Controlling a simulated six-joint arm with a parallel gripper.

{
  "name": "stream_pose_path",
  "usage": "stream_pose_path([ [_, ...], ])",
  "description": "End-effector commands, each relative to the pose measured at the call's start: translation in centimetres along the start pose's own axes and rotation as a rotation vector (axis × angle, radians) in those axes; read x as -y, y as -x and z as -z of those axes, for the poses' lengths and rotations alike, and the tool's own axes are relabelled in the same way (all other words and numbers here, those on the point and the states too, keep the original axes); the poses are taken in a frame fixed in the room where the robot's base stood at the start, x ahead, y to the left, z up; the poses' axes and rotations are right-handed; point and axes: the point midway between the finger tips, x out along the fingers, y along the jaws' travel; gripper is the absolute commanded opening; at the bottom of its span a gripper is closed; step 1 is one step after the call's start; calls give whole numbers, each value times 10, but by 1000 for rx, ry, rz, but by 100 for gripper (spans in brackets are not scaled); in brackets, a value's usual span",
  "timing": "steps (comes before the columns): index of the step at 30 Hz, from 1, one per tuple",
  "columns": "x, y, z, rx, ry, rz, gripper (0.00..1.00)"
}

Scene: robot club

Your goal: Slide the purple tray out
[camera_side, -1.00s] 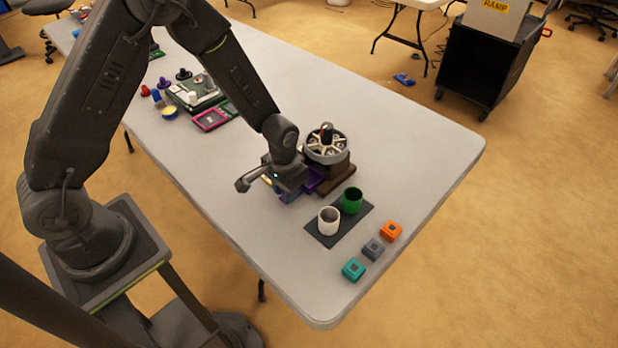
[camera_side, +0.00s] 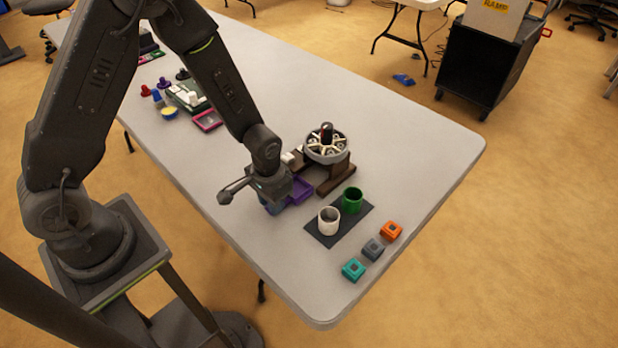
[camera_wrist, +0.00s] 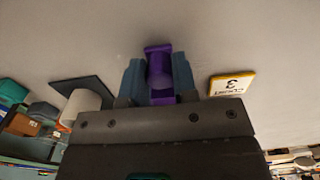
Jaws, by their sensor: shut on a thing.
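The purple tray (camera_side: 300,190) lies on the table just left of the brown stand (camera_side: 338,178), whose top carries a round grey wheel (camera_side: 326,147) with pale spokes. The tray appears clear of the stand, with a gap of bare table between them. My gripper (camera_side: 276,206) is low over the table at the tray's left end. In the wrist view the blue fingers (camera_wrist: 159,80) are shut on a purple part of the tray (camera_wrist: 158,62) between them. My gripper body hides some of the tray in the side view.
A white cup (camera_side: 328,221) and a green cup (camera_side: 352,200) stand on a dark mat (camera_side: 325,240). Teal (camera_side: 353,270), grey (camera_side: 373,249) and orange (camera_side: 391,230) blocks sit beyond it. A yellow-edged card marked 3 (camera_wrist: 232,85) lies beside the tray. The table's front-left edge is clear.

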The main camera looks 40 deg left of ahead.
Motion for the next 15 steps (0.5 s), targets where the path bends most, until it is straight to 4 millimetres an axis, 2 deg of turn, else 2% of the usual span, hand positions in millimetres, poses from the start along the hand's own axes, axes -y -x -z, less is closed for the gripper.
stream_pose_path([
  [7, 0, 1, 0, -3, 0, 0, 9],
  [8, 0, 1, 0, -3, 0, 0, 29],
  [9, 0, 1, 0, -3, 0, 0, 33],
  [15, 0, 0, 0, -3, 0, 0, 35],
])
